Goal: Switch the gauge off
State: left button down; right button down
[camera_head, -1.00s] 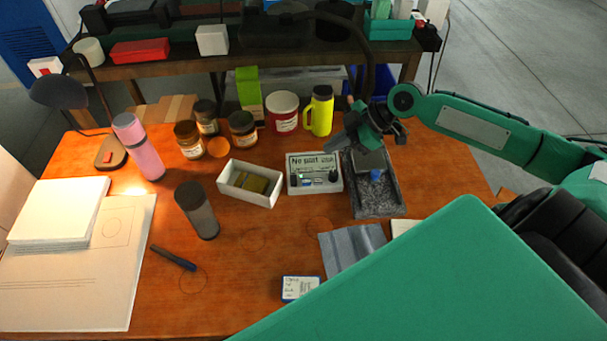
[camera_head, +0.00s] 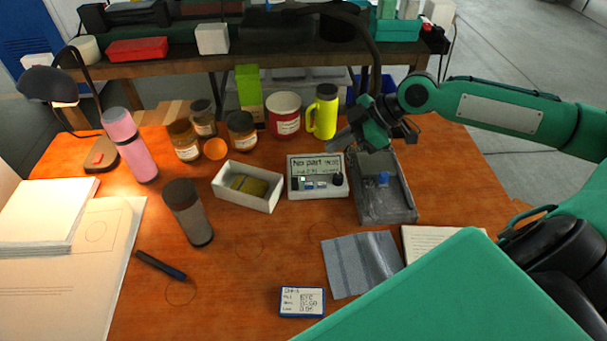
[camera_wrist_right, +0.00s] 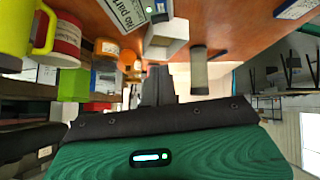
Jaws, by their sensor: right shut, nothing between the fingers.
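The gauge (camera_head: 299,192) is a small white unit on the wooden table. It has a tilted panel with dark lettering that starts "No part", a small green lit spot and dark knobs on its front. My right gripper (camera_head: 338,141) is shut and empty. In the head view it appears just behind and above the gauge's right back corner, apart from it as far as I can tell. In the right wrist view the shut fingers (camera_wrist_right: 161,84) show in the middle, and part of the gauge (camera_wrist_right: 124,13) shows at the top edge. My left gripper is out of view.
A grey tray (camera_head: 411,209) with a blue-topped item stands right of the gauge. A white open box (camera_head: 231,197) stands left.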

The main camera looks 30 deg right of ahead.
send_over(296, 181)
jog(key=s+d, duration=0.2)
jog(key=f, duration=0.6)
jog(key=shift+w+a+f, duration=0.2)
jog(key=shift+a+f, duration=0.05)
jog(key=shift+f, duration=0.1)
jog(key=f, duration=0.2)
jog(key=shift+w+f, duration=0.2)
jog(key=shift+f, duration=0.1)
jog(key=shift+w+f, duration=0.1)
jog(key=shift+f, duration=0.75)
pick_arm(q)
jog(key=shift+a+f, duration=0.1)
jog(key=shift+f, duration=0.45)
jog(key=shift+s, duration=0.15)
pick_arm(e)
jog(key=shift+p, duration=0.3)
jog(key=shift+w+d+f+g+p, duration=0.2)
jog(key=shift+g+p, duration=0.3)
jog(key=shift+p, duration=0.2)
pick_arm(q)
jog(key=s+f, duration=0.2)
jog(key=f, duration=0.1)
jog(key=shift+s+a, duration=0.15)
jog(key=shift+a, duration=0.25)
pick_arm(e)
jog(key=shift+s+f, duration=0.2)
